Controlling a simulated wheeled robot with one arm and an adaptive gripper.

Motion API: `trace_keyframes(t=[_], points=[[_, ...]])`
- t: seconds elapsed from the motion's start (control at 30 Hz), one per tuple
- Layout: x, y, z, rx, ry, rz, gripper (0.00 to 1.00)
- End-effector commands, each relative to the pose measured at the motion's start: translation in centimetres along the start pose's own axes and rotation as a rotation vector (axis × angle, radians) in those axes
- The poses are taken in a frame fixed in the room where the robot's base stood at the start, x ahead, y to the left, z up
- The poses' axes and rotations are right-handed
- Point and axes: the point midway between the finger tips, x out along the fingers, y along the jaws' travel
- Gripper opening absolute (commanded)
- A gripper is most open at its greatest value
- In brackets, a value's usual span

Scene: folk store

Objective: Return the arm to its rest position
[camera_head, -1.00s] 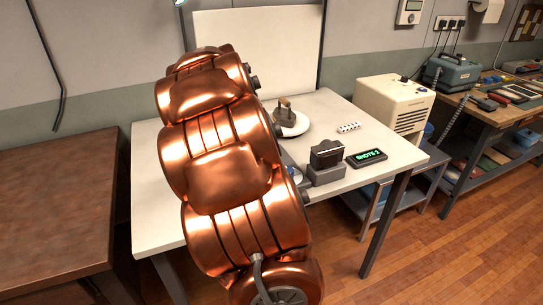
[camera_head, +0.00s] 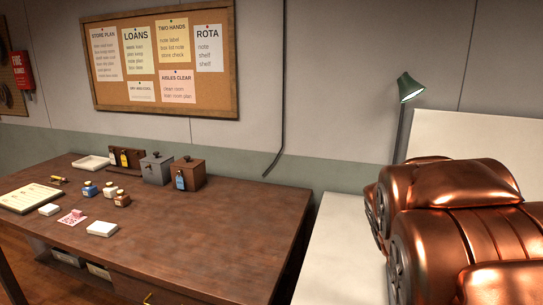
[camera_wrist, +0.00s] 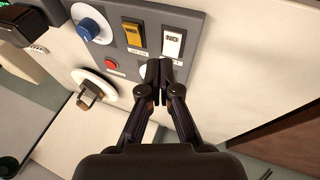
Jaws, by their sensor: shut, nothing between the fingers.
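My gripper (camera_wrist: 158,76) shows in the wrist view with its two dark fingers closed together and nothing between them. Its tips lie in front of a grey panel (camera_wrist: 122,62) with a blue knob (camera_wrist: 90,29), a yellow switch (camera_wrist: 133,36), a white switch (camera_wrist: 172,42) and a red button (camera_wrist: 111,64). I cannot tell whether the tips touch the panel. In the head view my copper-coloured arm (camera_head: 450,225) fills the right side over the white table (camera_head: 335,245); the gripper is outside that view.
A brown wooden table (camera_head: 190,235) stands at the left with small boxes, bottles and a clipboard (camera_head: 31,197). A green lamp (camera_head: 408,88) stands behind the white table. A round white plate (camera_wrist: 94,88) with a brown object lies near the panel in the wrist view.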

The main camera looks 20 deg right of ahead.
Motion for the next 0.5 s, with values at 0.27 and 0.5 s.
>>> trace_keyframes(t=[0.27, 0.5], points=[[-6.7, -8.2, 11.4, -0.225, -0.157, -0.207, 0.0], [-10.9, -11.6, 20.7, -0.433, -0.278, -0.347, 0.0]])
